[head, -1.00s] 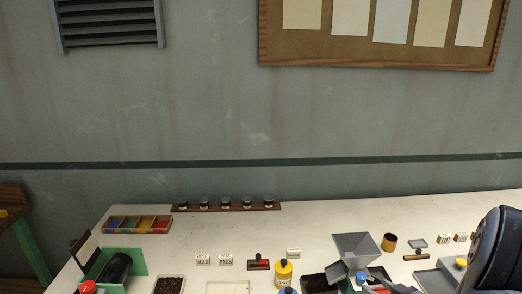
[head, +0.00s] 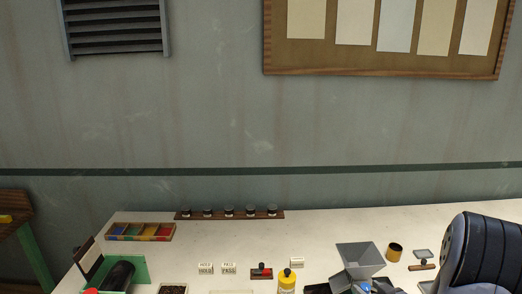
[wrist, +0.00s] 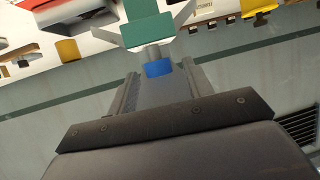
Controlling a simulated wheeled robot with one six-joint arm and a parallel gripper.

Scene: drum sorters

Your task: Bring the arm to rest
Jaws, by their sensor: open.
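My gripper (wrist: 160,75) shows in the wrist view, with a dark crossbar with screws at its base. Two grey fingers stand apart above the crossbar. The gripper is open, and I see nothing held in it. A blue piece and a teal block (wrist: 147,31) with pale slanted sides appear just beyond the fingers; I cannot tell how far away they are. In the head view my arm (head: 485,250) is bent at the right edge, with its large dark joint over the table's right part. Its lower end is cut off by the frame's bottom.
A grey hopper (head: 360,256) stands left of my arm, with a brass cup (head: 395,251) and a stamp (head: 422,267) between. The table's back middle is clear.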

